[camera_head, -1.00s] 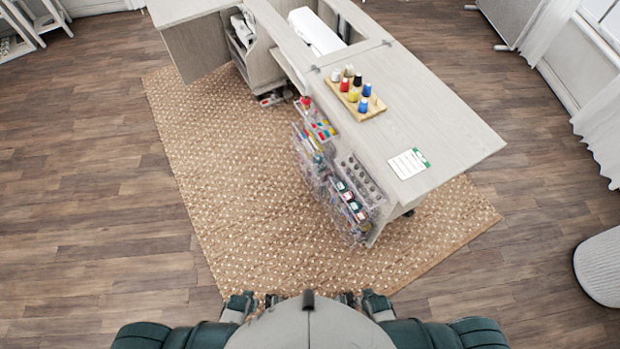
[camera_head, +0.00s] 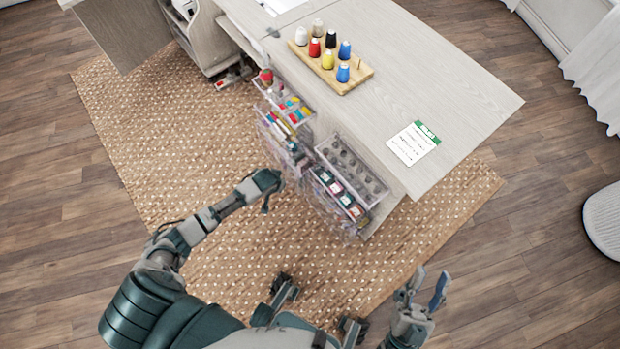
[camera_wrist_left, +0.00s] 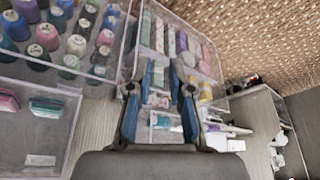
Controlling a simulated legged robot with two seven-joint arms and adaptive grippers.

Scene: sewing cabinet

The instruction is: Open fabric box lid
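Clear plastic boxes hang on the near side of the cabinet, and I cannot tell for sure which is the fabric box. One stack (camera_head: 283,140) is at the left, with colourful items inside. In the left wrist view a clear box (camera_wrist_left: 206,50) holds rows of pastel pieces beyond the fingers. My left gripper (camera_head: 268,192) is just left of and below the boxes in the head view. Its two fingers stand apart in the wrist view (camera_wrist_left: 159,100), with nothing clearly between them. My right gripper (camera_head: 428,285) is open and empty at the lower right, apart from the cabinet.
A grey bobbin tray (camera_head: 352,168) and a thread box (camera_head: 338,196) hang at the right. The cabinet top (camera_head: 440,85) carries a wooden spool rack (camera_head: 350,78) and a green-white card (camera_head: 413,143). The patterned rug (camera_head: 150,130) is mostly clear.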

